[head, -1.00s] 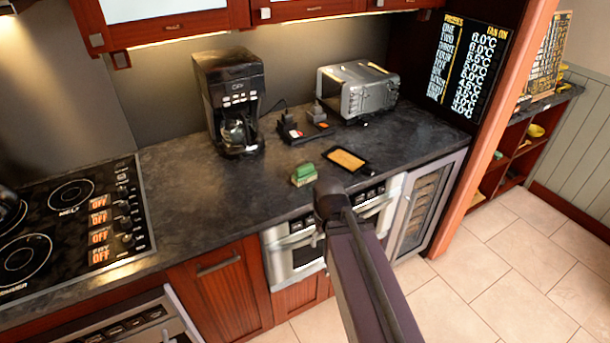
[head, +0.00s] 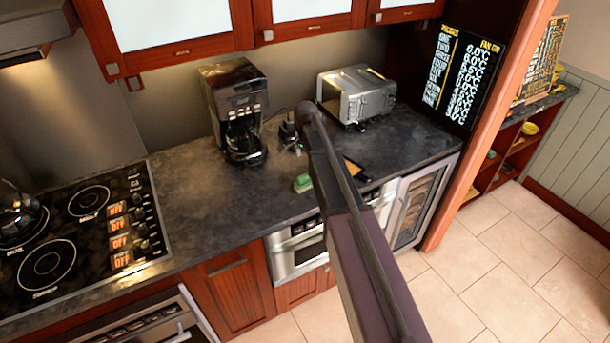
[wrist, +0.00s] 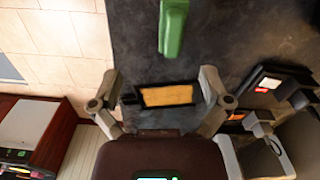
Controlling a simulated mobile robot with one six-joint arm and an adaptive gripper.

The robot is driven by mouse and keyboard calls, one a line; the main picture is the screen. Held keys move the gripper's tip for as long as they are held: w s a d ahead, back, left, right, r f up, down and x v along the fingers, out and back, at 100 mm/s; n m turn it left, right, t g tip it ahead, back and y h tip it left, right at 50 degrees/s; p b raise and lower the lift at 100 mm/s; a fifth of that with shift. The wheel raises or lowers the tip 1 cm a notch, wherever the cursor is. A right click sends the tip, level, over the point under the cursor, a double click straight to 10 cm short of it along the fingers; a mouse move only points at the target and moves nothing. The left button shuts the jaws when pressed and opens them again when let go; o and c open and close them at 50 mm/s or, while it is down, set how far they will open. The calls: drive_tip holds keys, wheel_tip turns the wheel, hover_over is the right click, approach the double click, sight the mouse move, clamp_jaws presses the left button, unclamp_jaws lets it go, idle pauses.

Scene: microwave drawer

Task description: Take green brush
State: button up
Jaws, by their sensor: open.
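The green brush (head: 303,183) lies on the dark countertop (head: 200,200) near its front edge, just left of my arm in the head view. In the wrist view the green brush (wrist: 173,28) is at the top middle, ahead of my fingers and apart from them. My gripper (wrist: 160,88) is open and empty, with its two fingers spread wide. A small black tray with a tan inside (wrist: 167,95) shows between the fingers, below them on the counter. In the head view my arm hides the gripper and part of that tray.
A coffee maker (head: 236,110) and a toaster oven (head: 356,94) stand at the back of the counter. Small dark items (head: 290,132) sit between them. The stove (head: 85,225) is at the left. Upper cabinets (head: 170,30) hang above. The counter left of the brush is clear.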

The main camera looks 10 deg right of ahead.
sight(305, 182)
drive_tip(key=shift+w+r+m, duration=0.25)
drive_tip(key=shift+w, duration=0.3)
drive_tip(key=shift+w+r+m, duration=0.25)
drive_tip(key=shift+w, duration=0.3)
drive_tip(key=shift+f, duration=0.15)
wheel_tip(305, 182, down, 8)
drive_tip(key=b, duration=0.8)
drive_tip(key=shift+f, duration=0.2)
drive_tip(key=shift+d+f+b, duration=0.2)
drive_tip(key=shift+f+b, duration=2.4)
drive_tip(key=shift+b, duration=0.1)
drive_tip(key=shift+c, duration=0.2)
drive_tip(key=c, duration=1.2)
